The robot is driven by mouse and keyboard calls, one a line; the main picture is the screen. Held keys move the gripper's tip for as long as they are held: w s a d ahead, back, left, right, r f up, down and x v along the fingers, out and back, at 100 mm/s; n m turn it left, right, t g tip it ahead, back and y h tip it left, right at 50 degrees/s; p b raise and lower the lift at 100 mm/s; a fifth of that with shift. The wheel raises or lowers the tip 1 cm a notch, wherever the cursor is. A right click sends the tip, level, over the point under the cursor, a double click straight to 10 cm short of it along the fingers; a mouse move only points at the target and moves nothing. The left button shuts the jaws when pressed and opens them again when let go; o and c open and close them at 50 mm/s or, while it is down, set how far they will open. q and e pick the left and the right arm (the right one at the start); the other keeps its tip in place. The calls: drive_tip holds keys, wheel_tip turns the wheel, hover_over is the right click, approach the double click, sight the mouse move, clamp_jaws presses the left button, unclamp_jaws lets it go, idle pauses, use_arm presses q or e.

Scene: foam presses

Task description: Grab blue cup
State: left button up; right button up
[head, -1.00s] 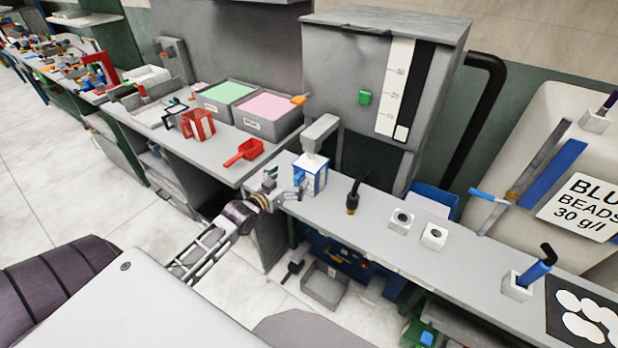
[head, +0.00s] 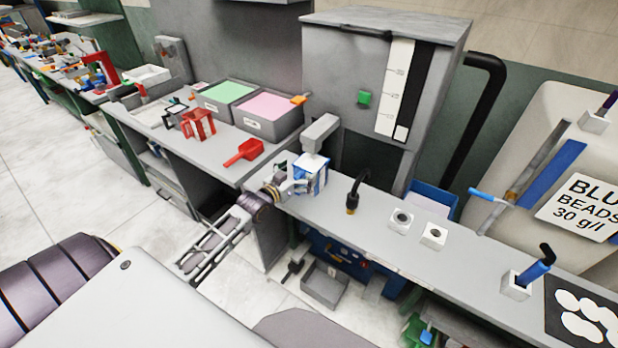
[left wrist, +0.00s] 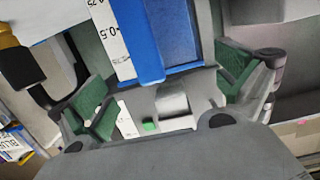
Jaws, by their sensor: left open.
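The blue cup (head: 314,180), a square measuring cup with white and blue faces, stands on the grey bench below the spout of the grey dispenser. My left gripper (head: 292,180) is at its left side, partly overlapping it in the head view. In the left wrist view the cup's blue and white walls and scale marks (left wrist: 170,35) show between the green-padded fingers. The left gripper (left wrist: 168,88) is open, with the fingers on either side of the cup's blue part. I cannot tell whether a finger touches it. My right gripper is not in view.
The grey dispenser (head: 375,80) stands behind the cup, its spout (head: 318,135) close above. A red scoop (head: 245,152), a red jug (head: 198,124) and bins of green and pink beads lie to the left. A black nozzle (head: 352,200) and white blocks (head: 401,221) stand to the right.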

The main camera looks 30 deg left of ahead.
use_arm(q)
drive_tip(key=shift+w+d+f, duration=0.1)
drive_tip(key=shift+w+f, duration=0.15)
drive_tip(key=shift+w, duration=0.4)
drive_tip(key=shift+w+d+f, duration=0.1)
drive_tip(key=shift+w+f, duration=0.15)
drive_tip(key=shift+w, duration=0.35)
drive_tip(key=shift+w+f+p, duration=0.15)
drive_tip(key=shift+w+p, duration=0.05)
drive_tip(key=shift+w, duration=0.45)
drive_tip(key=shift+w+f+p, duration=0.15)
drive_tip(key=shift+w+p, duration=0.05)
drive_tip(key=shift+w, duration=0.4)
drive_tip(key=c, duration=1.2)
drive_tip(key=shift+r, duration=0.1)
drive_tip(key=shift+c, duration=0.2)
drive_tip(key=shift+r+b, duration=0.3)
drive_tip(key=shift+r, duration=1.2)
drive_tip(key=shift+s+a+r+b, duration=0.1)
drive_tip(key=shift+s+a+b, duration=0.15)
drive_tip(key=shift+s, duration=2.75)
drive_tip(key=shift+s+a+b, duration=0.2)
drive_tip(key=shift+s+b, duration=0.1)
drive_tip(key=shift+s, duration=2.7)
drive_tip(key=shift+s+a+r+b, duration=0.1)
drive_tip(key=shift+s+a+b, duration=0.15)
drive_tip(key=shift+s, duration=2.75)
